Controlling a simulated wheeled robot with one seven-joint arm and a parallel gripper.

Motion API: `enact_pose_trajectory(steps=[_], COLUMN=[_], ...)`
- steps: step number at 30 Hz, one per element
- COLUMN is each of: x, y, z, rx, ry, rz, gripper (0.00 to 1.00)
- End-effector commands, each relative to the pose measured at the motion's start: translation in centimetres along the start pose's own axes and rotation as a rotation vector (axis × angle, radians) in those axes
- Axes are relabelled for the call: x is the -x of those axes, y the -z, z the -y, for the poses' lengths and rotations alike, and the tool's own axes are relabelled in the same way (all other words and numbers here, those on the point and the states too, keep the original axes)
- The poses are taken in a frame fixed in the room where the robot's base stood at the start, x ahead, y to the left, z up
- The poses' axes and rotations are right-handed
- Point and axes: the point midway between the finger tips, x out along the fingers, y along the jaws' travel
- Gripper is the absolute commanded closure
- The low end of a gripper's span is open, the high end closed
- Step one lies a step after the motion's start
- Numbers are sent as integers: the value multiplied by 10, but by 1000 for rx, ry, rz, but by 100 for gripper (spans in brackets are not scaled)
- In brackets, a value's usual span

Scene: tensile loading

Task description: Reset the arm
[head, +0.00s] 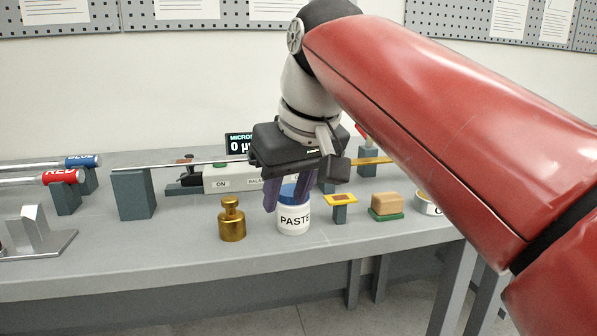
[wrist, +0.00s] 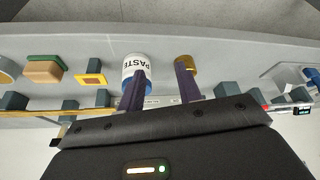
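My gripper (head: 285,205) hangs fingers down over the bench, beside the white PASTE jar with a blue lid (head: 294,217). Its two purple fingers are apart, with nothing seen held between them. In the head view the fingers overlap the jar's lid; I cannot tell whether they touch it. In the wrist view the open gripper (wrist: 161,72) has one finger over the jar (wrist: 137,66) and the other near the brass weight (wrist: 185,62). My red arm reaches in from the right and hides part of the bench.
The brass weight (head: 232,220) stands left of the jar. Right of it are a yellow frame on a post (head: 340,200), a tan block on a green base (head: 386,204) and a tape roll (head: 428,204). Behind are a balance (head: 222,181) and display (head: 238,143). RED (head: 62,178) and BLUE (head: 84,161) rods lie left.

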Motion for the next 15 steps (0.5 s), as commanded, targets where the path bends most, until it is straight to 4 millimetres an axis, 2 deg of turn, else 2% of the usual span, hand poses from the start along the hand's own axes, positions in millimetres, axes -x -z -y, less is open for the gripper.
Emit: enact_pose_trajectory(steps=[5,9,15], x=[-21,-52,-105], y=[-51,-114,-208], z=[-31,-56,-74], rx=[-117,-240,-397], ry=[-53,-114,-192], rz=[-15,-32,-58], gripper=[65,65,65])
